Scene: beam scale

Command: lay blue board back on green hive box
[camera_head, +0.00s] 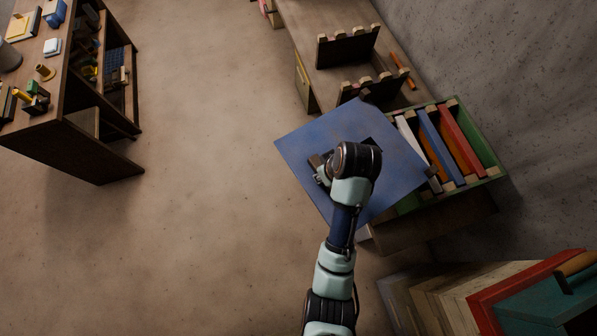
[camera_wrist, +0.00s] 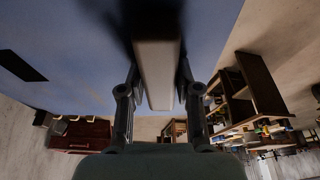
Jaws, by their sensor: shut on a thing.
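The blue board (camera_head: 310,145) is a large flat square in the head view. My gripper (camera_head: 322,172) is at its middle, partly hidden under my wrist. In the wrist view my gripper (camera_wrist: 157,100) is shut on the board's pale handle bar (camera_wrist: 157,65), with the board's blue face (camera_wrist: 65,45) beyond it. The green hive box (camera_head: 487,145) is open at the right and holds several coloured frames in a row. The board overlaps the left part of the box in the picture and hides it. I cannot tell whether they touch.
A wooden bench (camera_head: 300,30) carries dark racks (camera_head: 347,48) behind the box. Coloured stacked boxes (camera_head: 480,300) stand at the lower right. A dark shelf unit (camera_head: 62,140) with small items stands at the left. The floor (camera_head: 200,200) between is clear.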

